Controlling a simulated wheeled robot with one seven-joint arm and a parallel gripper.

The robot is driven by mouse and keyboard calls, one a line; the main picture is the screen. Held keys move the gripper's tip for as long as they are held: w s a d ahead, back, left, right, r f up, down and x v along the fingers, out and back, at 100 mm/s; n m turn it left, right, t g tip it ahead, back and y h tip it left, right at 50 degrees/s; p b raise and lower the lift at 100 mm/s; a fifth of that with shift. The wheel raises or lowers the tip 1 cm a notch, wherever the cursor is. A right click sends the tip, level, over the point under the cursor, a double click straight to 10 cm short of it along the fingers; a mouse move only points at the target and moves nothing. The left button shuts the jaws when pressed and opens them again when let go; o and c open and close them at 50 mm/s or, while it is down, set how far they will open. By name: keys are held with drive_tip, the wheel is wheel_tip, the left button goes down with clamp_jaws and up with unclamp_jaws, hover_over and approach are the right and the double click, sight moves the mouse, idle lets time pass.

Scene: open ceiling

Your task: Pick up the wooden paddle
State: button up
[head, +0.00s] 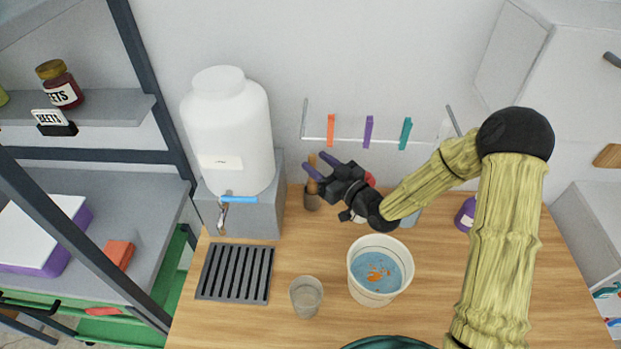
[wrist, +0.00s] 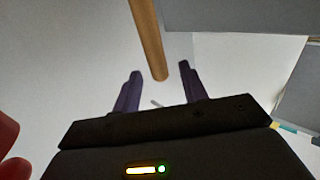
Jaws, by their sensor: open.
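A wooden paddle stands in a small dark cup (head: 312,201) at the back of the wooden counter. Its brown wood (head: 312,187) shows just above the cup in the head view, partly hidden by my gripper. My gripper (head: 316,165) reaches left over the cup with its two purple fingers apart. In the wrist view a round wooden handle (wrist: 149,40) comes down from the top, its end between the open fingers (wrist: 160,72). I cannot tell whether either finger touches it.
A white jug (head: 228,130) with a blue tap stands on a grey block left of the cup. A white bucket (head: 380,300) of water and a clear glass (head: 306,296) stand in front. A rail with coloured clips (head: 369,132) is behind. A dark slotted grate (head: 235,272) lies left.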

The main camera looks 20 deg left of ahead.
drive_tip(key=x, duration=0.2)
drive_tip(key=shift+w+a+p, duration=0.2)
drive_tip(key=shift+a+p, duration=0.1)
drive_tip(key=shift+a, duration=0.05)
clamp_jaws()
